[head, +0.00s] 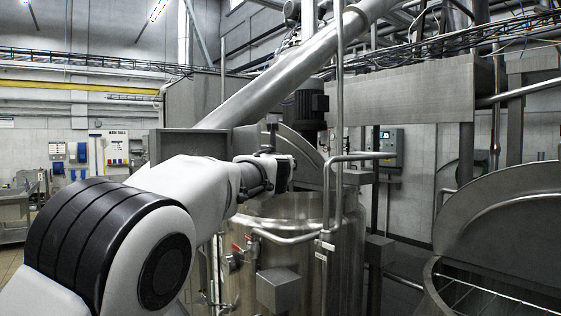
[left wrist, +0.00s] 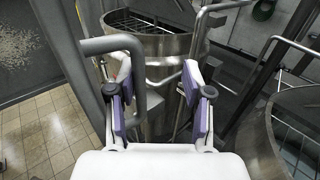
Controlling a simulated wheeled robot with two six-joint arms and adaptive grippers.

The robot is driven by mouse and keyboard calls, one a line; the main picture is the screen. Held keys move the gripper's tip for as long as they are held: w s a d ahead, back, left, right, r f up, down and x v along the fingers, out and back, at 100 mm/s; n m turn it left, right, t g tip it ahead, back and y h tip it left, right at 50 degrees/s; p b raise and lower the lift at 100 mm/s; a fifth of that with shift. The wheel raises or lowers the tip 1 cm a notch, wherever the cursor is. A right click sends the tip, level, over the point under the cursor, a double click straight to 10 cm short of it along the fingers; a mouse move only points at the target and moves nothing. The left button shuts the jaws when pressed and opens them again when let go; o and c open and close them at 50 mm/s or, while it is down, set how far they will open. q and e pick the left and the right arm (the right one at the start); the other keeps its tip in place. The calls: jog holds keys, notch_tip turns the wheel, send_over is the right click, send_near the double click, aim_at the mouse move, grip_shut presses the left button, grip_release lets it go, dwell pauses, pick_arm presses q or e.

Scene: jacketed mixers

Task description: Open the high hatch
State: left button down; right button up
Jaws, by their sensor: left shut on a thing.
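The middle jacketed mixer (head: 345,265) is a tall steel tank. Its curved hatch (head: 306,150) stands raised behind my left gripper (head: 283,173) in the head view, partly hidden by it. In the left wrist view the tank (left wrist: 170,46) shows an open top with a dark grid inside. A bent grey handle (left wrist: 112,44) runs between the fingers of my left gripper (left wrist: 160,98), along the left finger pad. The gripper is shut on this handle, though the right pad looks apart from it. My right gripper is in neither view.
Another mixer with a raised hatch (head: 505,225) stands at the right, a wire grid inside it. A vertical pipe (head: 339,110) and a bent rail (head: 290,238) stand in front of the middle tank. A thick sloping tube (head: 280,80) crosses above. Tiled floor (left wrist: 45,135) shows at the left.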

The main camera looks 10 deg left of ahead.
pick_arm(q)
jog(key=shift+s+a+r, duration=0.1)
jog(key=shift+r, duration=0.75)
jog(key=c, duration=1.2)
grip_release()
jog(key=shift+w+f, duration=0.25)
jog(key=shift+w, duration=0.1)
jog(key=shift+w+a+f, duration=0.4)
jog(key=shift+w+f, duration=0.35)
jog(key=shift+f, duration=0.1)
jog(key=shift+d+f, duration=0.1)
